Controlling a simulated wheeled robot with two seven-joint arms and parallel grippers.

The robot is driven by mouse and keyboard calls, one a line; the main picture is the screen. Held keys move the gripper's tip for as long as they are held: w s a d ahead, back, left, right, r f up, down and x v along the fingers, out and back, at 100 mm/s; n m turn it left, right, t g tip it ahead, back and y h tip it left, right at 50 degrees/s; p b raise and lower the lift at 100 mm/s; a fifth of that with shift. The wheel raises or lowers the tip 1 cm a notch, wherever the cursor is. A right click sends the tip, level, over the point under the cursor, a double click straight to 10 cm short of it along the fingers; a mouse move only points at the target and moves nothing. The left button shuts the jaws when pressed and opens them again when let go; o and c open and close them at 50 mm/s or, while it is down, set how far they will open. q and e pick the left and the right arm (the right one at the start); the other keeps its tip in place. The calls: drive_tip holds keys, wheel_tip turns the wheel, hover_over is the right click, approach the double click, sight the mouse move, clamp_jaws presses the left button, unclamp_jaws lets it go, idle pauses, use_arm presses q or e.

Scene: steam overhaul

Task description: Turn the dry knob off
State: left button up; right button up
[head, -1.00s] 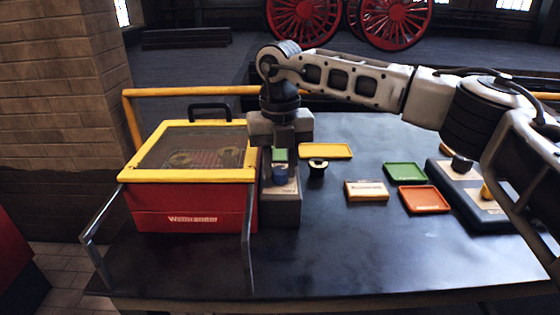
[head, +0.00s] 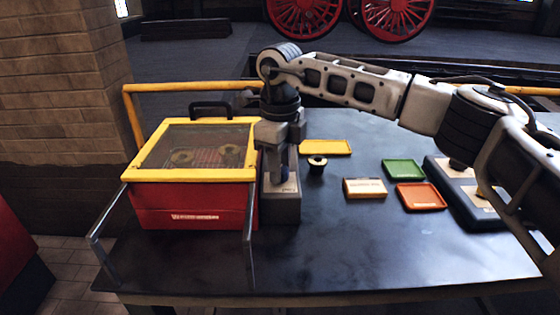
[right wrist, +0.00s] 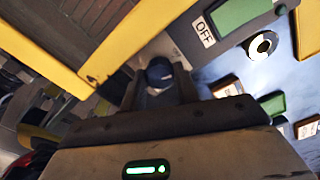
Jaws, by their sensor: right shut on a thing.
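The dry knob (right wrist: 160,72) is a dark blue knob on a narrow grey control box (head: 281,208) beside the red washer-like box. My right gripper (head: 280,172) comes down on it from above and hides most of it in the head view. In the right wrist view my right gripper (right wrist: 160,92) has one finger on each side of the knob and is shut on it. A white label reading OFF (right wrist: 203,32) is next to the knob, with a green patch (right wrist: 240,10) beyond it. The knob's pointer is not clear. My left gripper is not in view.
The red box (head: 190,205) with a yellow-framed lid (head: 190,176) stands close at the left. A yellow tray (head: 325,147), a small dark cup (head: 317,165), a cream box (head: 365,188), a green tray (head: 403,169) and an orange tray (head: 420,196) lie right. The table front is clear.

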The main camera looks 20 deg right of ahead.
drive_tip(key=shift+r+n, duration=0.1)
drive_tip(key=shift+n, duration=1.5)
drive_tip(key=o, duration=0.7)
wheel_tip(320, 180, up, 16)
